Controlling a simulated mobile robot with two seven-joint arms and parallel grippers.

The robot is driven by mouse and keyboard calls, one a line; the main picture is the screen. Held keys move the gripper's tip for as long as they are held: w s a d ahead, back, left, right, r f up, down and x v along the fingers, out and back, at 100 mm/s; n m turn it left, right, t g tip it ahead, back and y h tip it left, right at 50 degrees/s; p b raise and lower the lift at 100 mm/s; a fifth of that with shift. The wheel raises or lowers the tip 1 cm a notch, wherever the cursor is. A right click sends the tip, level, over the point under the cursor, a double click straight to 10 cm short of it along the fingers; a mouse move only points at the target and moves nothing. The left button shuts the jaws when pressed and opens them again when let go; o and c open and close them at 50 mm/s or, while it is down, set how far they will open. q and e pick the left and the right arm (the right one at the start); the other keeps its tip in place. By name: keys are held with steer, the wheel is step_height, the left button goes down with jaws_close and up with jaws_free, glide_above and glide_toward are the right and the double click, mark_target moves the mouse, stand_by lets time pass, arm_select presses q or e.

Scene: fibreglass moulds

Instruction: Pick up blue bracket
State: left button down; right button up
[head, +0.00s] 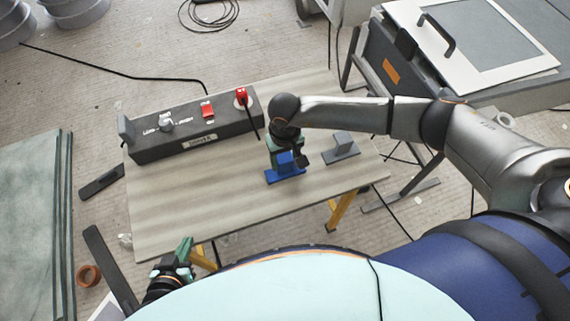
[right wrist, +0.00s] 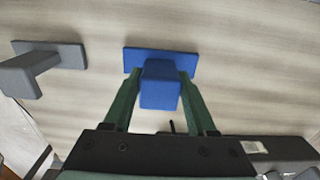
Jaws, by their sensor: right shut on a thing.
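The blue bracket (head: 287,175) is on the wooden table top, under my right gripper (head: 287,156). In the right wrist view the bracket (right wrist: 160,88) has a flat base plate and an upright block. The green fingers of my right gripper (right wrist: 160,80) are shut on the block, one on each side. The base looks to be at the table surface; I cannot tell whether it is lifted. My left gripper (head: 180,256) is low at the table's front left edge, away from the bracket; its finger gap is not clear.
A grey bracket (head: 341,150) stands just right of the blue one. A dark control box (head: 195,128) with switches and a red button lies along the back left of the table (head: 190,205). The front left of the table top is clear.

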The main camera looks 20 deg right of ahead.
jaws_close()
